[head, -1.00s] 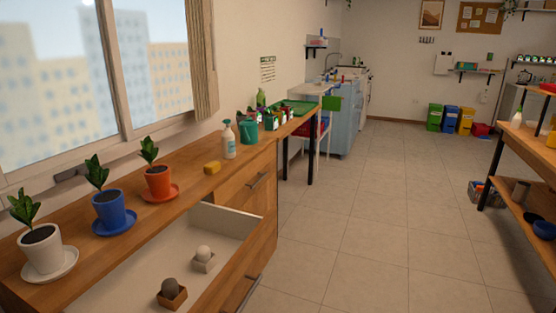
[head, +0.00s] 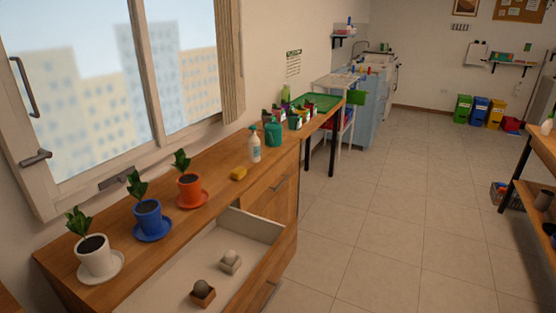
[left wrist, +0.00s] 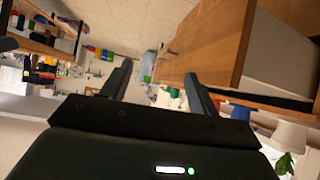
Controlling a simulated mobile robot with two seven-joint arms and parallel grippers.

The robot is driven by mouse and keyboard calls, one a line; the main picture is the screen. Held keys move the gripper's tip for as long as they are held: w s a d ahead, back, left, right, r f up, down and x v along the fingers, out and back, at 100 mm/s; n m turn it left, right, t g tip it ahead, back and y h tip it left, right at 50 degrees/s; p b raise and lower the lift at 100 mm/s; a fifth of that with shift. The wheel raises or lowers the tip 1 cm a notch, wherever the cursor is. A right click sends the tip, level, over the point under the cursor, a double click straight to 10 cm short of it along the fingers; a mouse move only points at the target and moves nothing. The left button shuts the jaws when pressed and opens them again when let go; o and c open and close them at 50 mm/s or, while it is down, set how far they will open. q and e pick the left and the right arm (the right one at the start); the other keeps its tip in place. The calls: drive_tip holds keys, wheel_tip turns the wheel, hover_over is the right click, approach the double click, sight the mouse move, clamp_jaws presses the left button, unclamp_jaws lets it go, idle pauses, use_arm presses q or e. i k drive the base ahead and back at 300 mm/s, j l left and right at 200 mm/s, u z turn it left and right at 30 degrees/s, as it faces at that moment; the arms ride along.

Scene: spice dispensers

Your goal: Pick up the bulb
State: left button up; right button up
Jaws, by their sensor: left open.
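Two round bulb-like objects sit in small boxes inside the open white drawer in the head view. The pale bulb (head: 230,254) is in a light box toward the drawer's far end. The darker grey-brown bulb (head: 202,287) is in a brown box nearer to me. The open drawer (head: 178,262) is below the wooden counter. My left gripper (left wrist: 158,80) shows only in the left wrist view, with its two fingers apart and nothing between them. Neither gripper is in the head view, so the left gripper's distance to the bulbs cannot be told.
White (head: 96,256), blue (head: 148,219) and orange (head: 189,190) plant pots stand on saucers along the counter (head: 215,187). The tiled floor (head: 380,220) is clear; a shelf stands right.

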sight(231, 255)
drive_tip(key=u, duration=2.15)
drive_tip(key=z, duration=1.6)
drive_tip(key=l+u, duration=0.15)
drive_tip(key=u, duration=0.9)
drive_tip(key=l+u, duration=0.9)
drive_tip(key=k+l, duration=0.05)
drive_tip(key=l, duration=0.05)
